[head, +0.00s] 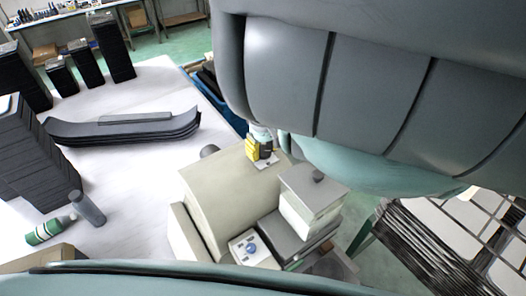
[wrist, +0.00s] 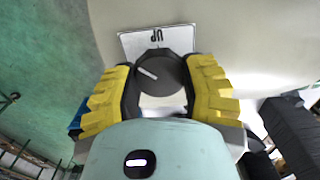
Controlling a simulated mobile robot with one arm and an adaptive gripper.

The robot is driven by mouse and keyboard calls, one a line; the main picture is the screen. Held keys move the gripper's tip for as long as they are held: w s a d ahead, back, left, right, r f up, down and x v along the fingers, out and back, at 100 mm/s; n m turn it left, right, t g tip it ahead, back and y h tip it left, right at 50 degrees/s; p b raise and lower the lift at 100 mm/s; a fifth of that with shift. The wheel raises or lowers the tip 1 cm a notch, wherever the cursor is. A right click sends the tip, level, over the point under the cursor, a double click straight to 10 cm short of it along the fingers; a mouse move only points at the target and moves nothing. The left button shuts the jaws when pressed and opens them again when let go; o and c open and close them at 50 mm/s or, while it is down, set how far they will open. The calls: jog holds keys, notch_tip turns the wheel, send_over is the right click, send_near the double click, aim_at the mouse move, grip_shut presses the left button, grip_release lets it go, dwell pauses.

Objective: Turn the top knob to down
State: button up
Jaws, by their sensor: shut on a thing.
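My gripper (wrist: 161,82) is shut on a dark grey round knob (wrist: 172,70) in the wrist view, with a yellow-backed finger on either side. The knob has a white pointer line on its upper left part, slanting toward the upper left of the picture. Behind it is a white label plate (wrist: 128,43) with "UP" printed at its top edge, appearing upside down. The plate's lower part is mostly hidden by the knob and gripper. In the head view, my gripper (head: 261,150) is at the upper end of a beige housing (head: 222,193), where the knob itself is hidden.
A small white panel with a blue knob (head: 251,247) sits lower on the unit. A grey-topped box (head: 313,190) with a dark knob (head: 318,175) stands to the right. The white table (head: 120,190) at left holds stacked dark trays (head: 125,128) and a green-and-white bottle (head: 45,232).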

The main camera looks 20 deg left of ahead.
jog(key=n, duration=0.3)
jog(key=shift+n+b, duration=0.35)
jog(key=shift+n, duration=0.05)
jog(key=n, duration=0.3)
jog(key=shift+w+n+b, duration=0.1)
jog(key=shift+n+b, duration=0.2)
jog(key=shift+b, duration=0.1)
jog(key=n+b, duration=0.1)
jog(key=n, duration=0.5)
jog(key=n+b, duration=0.1)
jog(key=n, duration=0.5)
jog(key=shift+n+b, duration=0.4)
jog(key=n, duration=0.6)
jog(key=shift+b, duration=0.3)
jog(key=shift+n, duration=0.3)
jog(key=o, duration=1.3)
jog(key=shift+c, duration=0.2)
